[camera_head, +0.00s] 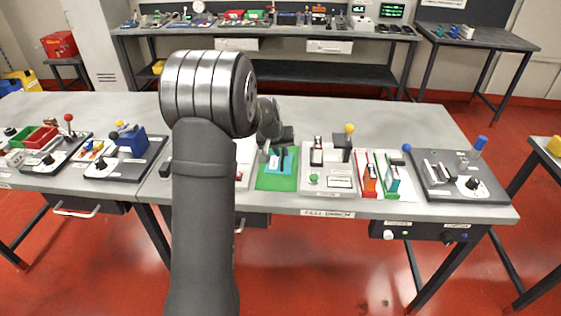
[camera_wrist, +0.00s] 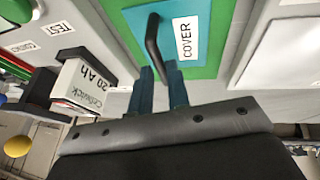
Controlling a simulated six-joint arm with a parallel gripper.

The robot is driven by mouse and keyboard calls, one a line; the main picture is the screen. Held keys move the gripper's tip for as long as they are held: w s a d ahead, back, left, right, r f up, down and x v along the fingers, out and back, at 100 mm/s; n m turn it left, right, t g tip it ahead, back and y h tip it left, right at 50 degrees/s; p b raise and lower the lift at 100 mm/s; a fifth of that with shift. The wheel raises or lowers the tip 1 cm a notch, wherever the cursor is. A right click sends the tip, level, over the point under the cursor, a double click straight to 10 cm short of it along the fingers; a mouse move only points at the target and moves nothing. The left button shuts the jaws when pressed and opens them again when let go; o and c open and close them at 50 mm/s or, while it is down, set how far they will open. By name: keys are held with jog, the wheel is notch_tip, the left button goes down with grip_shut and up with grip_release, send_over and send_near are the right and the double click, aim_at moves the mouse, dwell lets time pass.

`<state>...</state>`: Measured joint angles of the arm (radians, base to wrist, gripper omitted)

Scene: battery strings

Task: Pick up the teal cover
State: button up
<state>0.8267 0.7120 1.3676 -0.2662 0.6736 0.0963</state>
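The teal cover (camera_wrist: 200,20) lies flat on a green mat (camera_wrist: 222,12) and bears a white label reading COVER. A dark bar handle (camera_wrist: 152,40) rises from it toward my fingers. In the head view the teal cover (camera_head: 292,161) shows partly behind my wrist, on the green mat (camera_head: 277,184). My gripper (camera_wrist: 160,72) is over the cover, its two dark fingers apart. The near end of the handle appears in the gap between the fingertips; whether they touch it, I cannot tell.
A white and grey battery box (camera_wrist: 88,82) marked 20 Ah stands left of my fingers in the wrist view. In the head view, a tester panel (camera_head: 328,180) is right of the mat, with orange and green racks (camera_head: 380,175) beyond.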

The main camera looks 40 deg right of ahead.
aim_at(283, 153)
jog(key=shift+x, duration=1.6)
grip_shut()
jog(key=shift+r, duration=0.1)
